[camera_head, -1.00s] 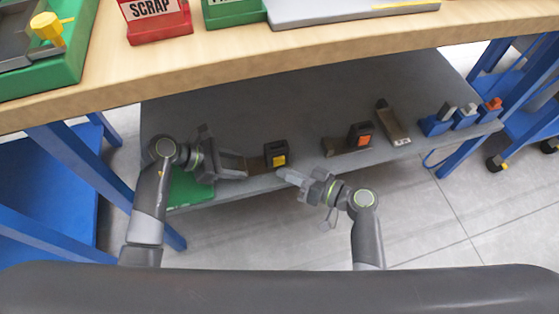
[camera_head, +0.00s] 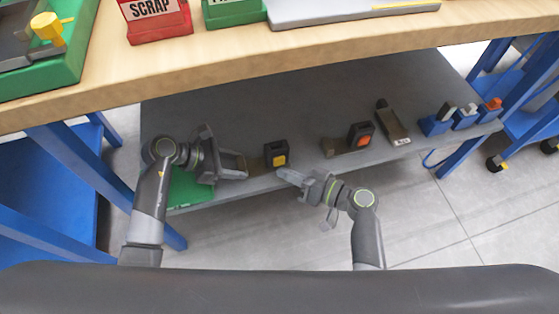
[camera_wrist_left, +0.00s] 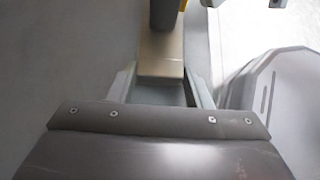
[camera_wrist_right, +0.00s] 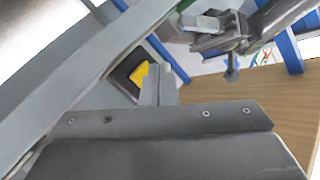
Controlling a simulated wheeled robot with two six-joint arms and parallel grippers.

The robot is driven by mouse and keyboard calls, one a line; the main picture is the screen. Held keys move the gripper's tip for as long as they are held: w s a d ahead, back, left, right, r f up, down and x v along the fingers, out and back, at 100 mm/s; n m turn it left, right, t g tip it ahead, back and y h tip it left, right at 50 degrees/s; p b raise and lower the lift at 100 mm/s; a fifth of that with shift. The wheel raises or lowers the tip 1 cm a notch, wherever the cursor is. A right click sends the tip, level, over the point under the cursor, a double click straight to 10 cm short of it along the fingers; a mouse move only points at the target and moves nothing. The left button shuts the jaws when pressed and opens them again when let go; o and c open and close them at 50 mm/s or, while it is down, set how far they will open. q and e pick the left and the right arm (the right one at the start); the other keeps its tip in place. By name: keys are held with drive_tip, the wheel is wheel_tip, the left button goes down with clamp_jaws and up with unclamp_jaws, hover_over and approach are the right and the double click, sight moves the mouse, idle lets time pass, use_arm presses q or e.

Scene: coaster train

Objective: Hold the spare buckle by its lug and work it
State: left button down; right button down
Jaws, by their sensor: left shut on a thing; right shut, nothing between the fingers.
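The black buckle (camera_head: 276,148) with a yellow button (camera_head: 280,160) is over the grey lower shelf, near its front edge. My left gripper (camera_head: 243,167) is shut on the buckle's tan lug, left of the black body. The lug (camera_wrist_left: 162,55) shows between the fingers in the left wrist view, with the dark body beyond it. My right gripper (camera_head: 280,171) is shut and empty, its tips just below the yellow button. In the right wrist view the shut fingers (camera_wrist_right: 158,80) stand beside the yellow button (camera_wrist_right: 139,74); I cannot tell whether they touch it.
A buckle with an orange-red button (camera_head: 362,134) and a tan strap piece (camera_head: 392,124) lie farther right on the shelf (camera_head: 300,100). Blue holders (camera_head: 436,124) stand at its right end. A green mat (camera_head: 190,188) lies under my left arm. The wooden table (camera_head: 300,45) overhangs behind.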

drive_tip(key=shift+w, duration=0.1)
idle(0.7)
drive_tip(key=shift+w+a, duration=0.1)
drive_tip(key=shift+w, duration=0.2)
drive_tip(key=shift+w+a, duration=0.15)
drive_tip(key=shift+w, duration=0.35)
idle(0.7)
drive_tip(key=shift+s, duration=0.15)
drive_tip(key=shift+s+d, duration=0.25)
drive_tip(key=shift+s, duration=0.5)
drive_tip(key=shift+s, duration=0.15)
drive_tip(key=shift+s+d, duration=0.25)
drive_tip(key=shift+s, duration=0.5)
drive_tip(key=shift+s+d, duration=0.2)
drive_tip(key=shift+s, duration=0.55)
drive_tip(key=shift+s+d, duration=0.25)
drive_tip(key=shift+s, duration=0.5)
